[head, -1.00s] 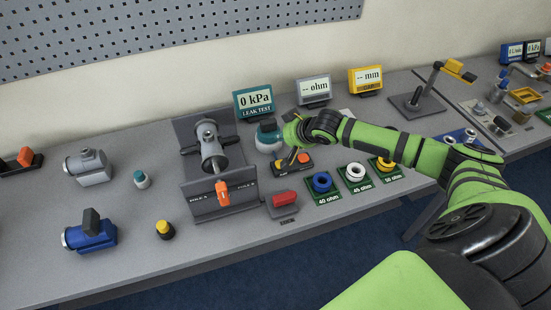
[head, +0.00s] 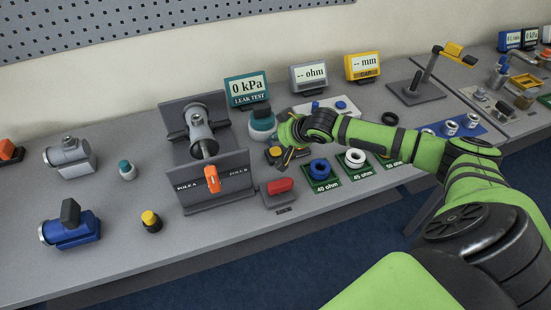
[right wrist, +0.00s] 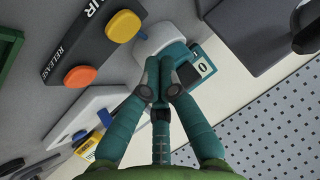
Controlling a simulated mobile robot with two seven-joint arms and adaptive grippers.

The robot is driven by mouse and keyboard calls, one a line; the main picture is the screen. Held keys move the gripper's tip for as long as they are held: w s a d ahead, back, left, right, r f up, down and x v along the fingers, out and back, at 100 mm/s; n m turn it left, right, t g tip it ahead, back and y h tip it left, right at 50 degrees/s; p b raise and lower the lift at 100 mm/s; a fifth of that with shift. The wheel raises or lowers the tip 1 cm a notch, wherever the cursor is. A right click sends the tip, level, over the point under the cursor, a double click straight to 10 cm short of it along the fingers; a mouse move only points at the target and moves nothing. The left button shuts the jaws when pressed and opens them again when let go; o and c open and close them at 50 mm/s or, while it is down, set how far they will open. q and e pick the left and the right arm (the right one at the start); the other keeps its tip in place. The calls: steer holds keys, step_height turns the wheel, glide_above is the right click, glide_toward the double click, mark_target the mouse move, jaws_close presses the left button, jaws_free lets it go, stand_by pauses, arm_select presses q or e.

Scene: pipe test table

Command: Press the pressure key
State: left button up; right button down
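A dark key block (right wrist: 88,48) carries a yellow button (right wrist: 122,26) and an orange button (right wrist: 80,77), with RELEASE lettered beside the orange one. In the head view the block's yellow button (head: 275,151) shows just left of my right gripper, which hides part of the block. A white round device with a teal top (head: 262,122) stands behind it; it also shows in the right wrist view (right wrist: 150,43). My right gripper (right wrist: 160,72) has its fingers together, with nothing seen between them, over the teal-and-white device in that view. The teal display (head: 247,88) reads 0 kPa, LEAK TEST. My left gripper is out of view.
A grey fixture (head: 190,193) with an orange handle (head: 212,178) stands to the left. A red switch (head: 279,186) and ring stands, including a blue ring (head: 320,169), lie in front. A white board (right wrist: 78,118) with small buttons lies close by.

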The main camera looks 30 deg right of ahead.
mark_target(272, 148)
step_height(272, 148, down, 2)
steer(key=shift+f, duration=0.1)
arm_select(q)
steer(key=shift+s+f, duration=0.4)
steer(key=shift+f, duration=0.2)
arm_select(e)
steer(key=shift+f, duration=0.15)
stand_by(0.7)
steer(key=shift+f, duration=0.45)
arm_select(q)
steer(key=shift+b, duration=0.3)
arm_select(e)
steer(key=shift+f, duration=0.5)
stand_by(0.4)
arm_select(q)
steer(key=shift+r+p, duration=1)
steer(key=shift+p, duration=0.05)
arm_select(e)
steer(key=shift+r, duration=0.85)
